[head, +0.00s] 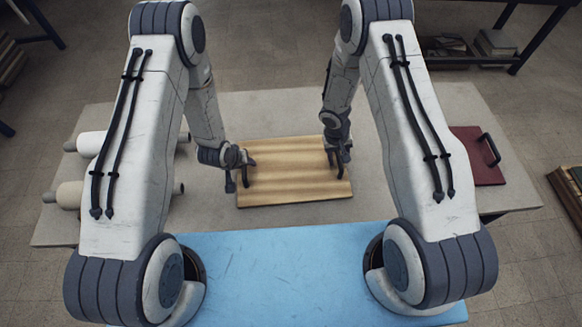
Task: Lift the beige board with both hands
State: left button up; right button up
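The beige board (292,178) lies on the grey table, a flat rectangle with streaked wood-like grain. My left gripper (239,178) is at the board's left edge, with dark parts on either side of that edge. My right gripper (337,167) is over the board's right end, close to its right edge. The dark fingers are small, and I cannot tell whether they are closed on anything. Any handles on the board cannot be told apart from the fingers.
A dark red board (472,160) with a black handle lies on the table's right side. Pale rolls (92,144) lie at the left, partly behind my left arm. A blue surface (280,270) is in front. The grey table (265,110) is clear behind the board.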

pick_arm(q)
grip_shut()
pick_arm(e)
grip_shut()
jog(key=shift+w+r, duration=0.1)
dwell(0.8)
